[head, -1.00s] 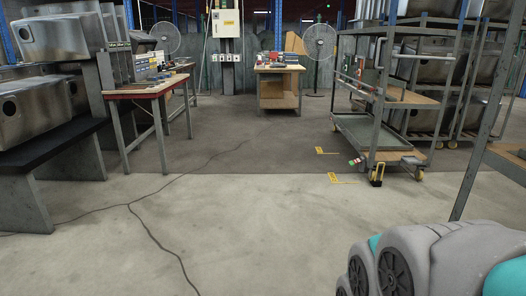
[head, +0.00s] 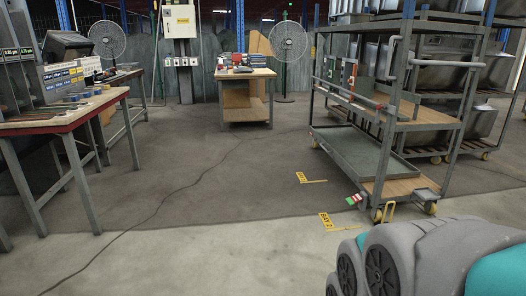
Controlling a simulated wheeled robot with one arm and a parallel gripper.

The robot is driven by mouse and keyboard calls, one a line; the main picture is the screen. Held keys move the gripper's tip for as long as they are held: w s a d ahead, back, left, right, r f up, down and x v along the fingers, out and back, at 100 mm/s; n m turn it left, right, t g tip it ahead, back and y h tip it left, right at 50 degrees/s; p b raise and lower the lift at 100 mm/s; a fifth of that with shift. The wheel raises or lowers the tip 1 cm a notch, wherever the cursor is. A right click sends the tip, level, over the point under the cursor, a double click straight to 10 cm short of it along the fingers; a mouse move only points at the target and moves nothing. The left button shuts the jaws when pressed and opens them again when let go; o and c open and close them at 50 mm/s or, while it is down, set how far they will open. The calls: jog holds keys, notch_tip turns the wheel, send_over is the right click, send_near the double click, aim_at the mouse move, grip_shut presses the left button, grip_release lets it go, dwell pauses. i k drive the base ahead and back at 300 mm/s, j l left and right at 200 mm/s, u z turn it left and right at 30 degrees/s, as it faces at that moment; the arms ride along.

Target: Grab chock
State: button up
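My arm, grey and teal at the lower right, stands in front of this spot, and the chock's dark lower part is hard to make out. My gripper is not in view.
A red-edged workbench (head: 65,122) stands at the left. A wooden bench (head: 245,95) with boxes is at the back, with a fan (head: 288,42) beside it. Yellow floor markings (head: 325,220) lie before the cart. The middle floor is clear, crossed by a dark line.

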aim_at(385, 213)
jog(key=i+l+z, duration=0.15)
jog(key=i+z, duration=0.2)
jog(key=i, duration=0.3)
jog(key=i+z, duration=0.35)
jog(key=i, duration=0.3)
jog(key=i+l+z, duration=0.2)
jog(key=i+l, duration=0.15)
jog(key=i+l+z, duration=0.2)
jog(key=i, duration=0.25)
jog(key=i+j, duration=0.15)
jog(key=i, duration=0.05)
